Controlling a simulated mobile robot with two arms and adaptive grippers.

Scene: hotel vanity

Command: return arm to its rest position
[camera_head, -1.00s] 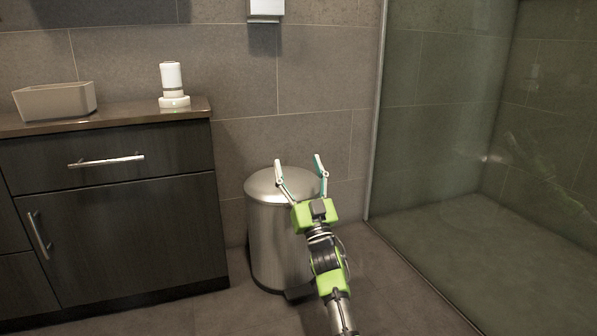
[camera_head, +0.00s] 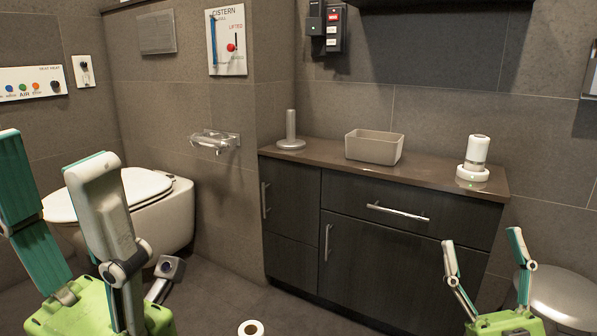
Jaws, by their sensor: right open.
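My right gripper (camera_head: 481,241) is at the lower right, in front of the dark vanity cabinet (camera_head: 375,255) and left of the steel bin (camera_head: 562,295). Its two fingers stand apart and pointing up, with nothing between them. My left gripper (camera_head: 57,165) is large and close at the lower left, in front of the toilet (camera_head: 165,215). Its fingers also stand apart, with nothing seen between them. Most of both arms is out of the frame.
On the vanity top (camera_head: 320,157) stand a beige box (camera_head: 373,149), a white and metal dispenser (camera_head: 474,160) and a grey upright holder (camera_head: 291,132). A paper roll (camera_head: 251,329) is on the floor. A roll holder (camera_head: 214,141) juts from the wall.

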